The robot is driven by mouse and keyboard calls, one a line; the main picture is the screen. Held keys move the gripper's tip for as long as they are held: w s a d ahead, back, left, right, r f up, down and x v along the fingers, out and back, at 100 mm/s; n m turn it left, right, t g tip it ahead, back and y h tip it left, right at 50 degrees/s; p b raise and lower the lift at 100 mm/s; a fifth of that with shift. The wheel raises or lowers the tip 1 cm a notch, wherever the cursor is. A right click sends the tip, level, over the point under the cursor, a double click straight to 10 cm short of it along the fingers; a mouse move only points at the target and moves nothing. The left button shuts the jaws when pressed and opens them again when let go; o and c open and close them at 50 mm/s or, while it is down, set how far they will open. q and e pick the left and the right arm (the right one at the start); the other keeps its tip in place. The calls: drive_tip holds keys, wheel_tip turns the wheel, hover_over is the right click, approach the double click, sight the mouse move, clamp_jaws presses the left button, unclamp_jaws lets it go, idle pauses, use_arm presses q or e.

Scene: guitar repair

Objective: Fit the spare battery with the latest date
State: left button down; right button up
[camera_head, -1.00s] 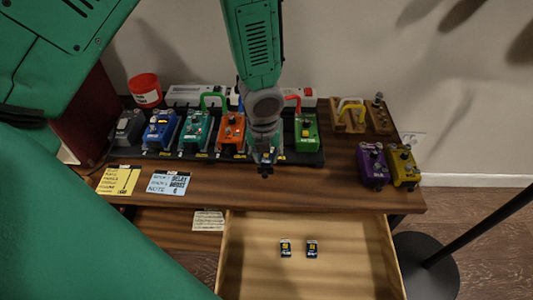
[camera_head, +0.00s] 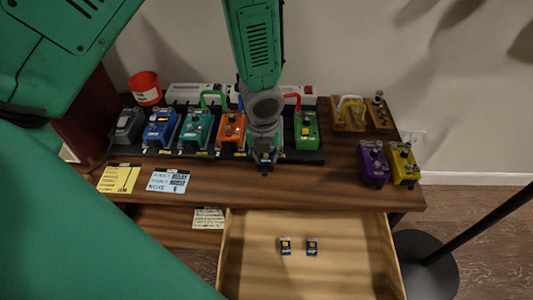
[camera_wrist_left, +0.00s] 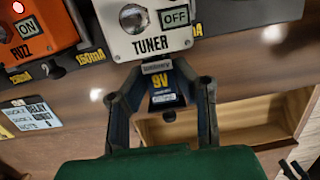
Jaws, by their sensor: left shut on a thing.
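In the head view my left gripper (camera_head: 265,160) is over the front of the pedal row, and my arm mostly hides the tuner. Two more batteries, one left (camera_head: 285,246) and one right (camera_head: 311,247), lie in the open drawer (camera_head: 350,270). Their dates are too small to read.
The orange fuzz pedal (camera_head: 231,131) and the green pedal (camera_head: 306,130) flank the tuner. A yellow note (camera_head: 119,179) and a blue note (camera_head: 168,181) lie on the table. Purple (camera_head: 373,163) and yellow (camera_head: 404,165) pedals stand at the right. The front middle is clear.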

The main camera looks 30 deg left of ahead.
use_arm(q)
drive_tip(key=c, duration=0.8)
unclamp_jaws()
drive_tip(key=shift+c, duration=0.2)
wheel_tip(320, 180, up, 8)
drive_tip(key=p, duration=0.9)
